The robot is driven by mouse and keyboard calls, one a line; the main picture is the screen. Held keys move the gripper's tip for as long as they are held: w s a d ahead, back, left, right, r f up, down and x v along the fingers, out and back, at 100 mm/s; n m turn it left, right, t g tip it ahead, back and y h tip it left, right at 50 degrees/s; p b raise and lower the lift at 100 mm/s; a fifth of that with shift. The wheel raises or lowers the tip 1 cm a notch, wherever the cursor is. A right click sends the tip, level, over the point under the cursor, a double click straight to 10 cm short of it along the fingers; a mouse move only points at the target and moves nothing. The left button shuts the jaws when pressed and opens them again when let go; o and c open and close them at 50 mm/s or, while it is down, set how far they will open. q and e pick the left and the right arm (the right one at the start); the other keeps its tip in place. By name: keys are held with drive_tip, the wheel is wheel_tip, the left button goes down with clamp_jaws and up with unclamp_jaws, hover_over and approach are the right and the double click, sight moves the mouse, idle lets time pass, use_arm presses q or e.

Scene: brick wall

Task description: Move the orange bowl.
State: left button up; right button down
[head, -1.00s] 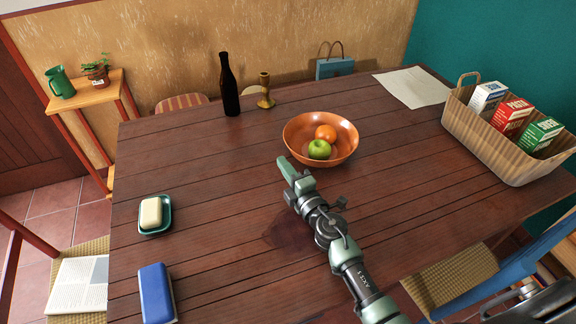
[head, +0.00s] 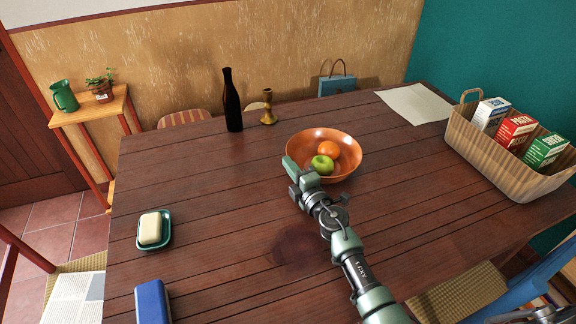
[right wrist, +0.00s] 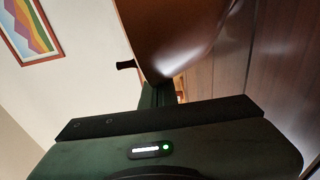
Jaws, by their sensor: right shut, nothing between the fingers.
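The orange bowl (head: 345,150) stands upright on the wooden table (head: 210,210), holding an orange (head: 328,149) and a green apple (head: 321,164). My right gripper (head: 291,168) is shut and empty at the bowl's near left side, overlapping its rim in the head view. In the right wrist view the bowl's curved side (right wrist: 180,35) fills the top middle, just beyond the fingers (right wrist: 160,94). Whether they touch it I cannot tell. My left gripper is not in view.
A dark bottle (head: 231,105) and a brass candlestick (head: 268,108) stand behind the bowl. A basket (head: 497,165) with cartons is at right, paper (head: 415,103) at the back. A butter dish (head: 166,238) and blue case (head: 152,302) lie at left. The table's middle left is clear.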

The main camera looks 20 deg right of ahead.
sight(313, 163)
drive_tip(key=d, duration=0.2)
drive_tip(key=s+d, duration=0.1)
drive_tip(key=d, duration=0.4)
drive_tip(key=shift+s, duration=0.15)
drive_tip(key=shift+a, duration=0.1)
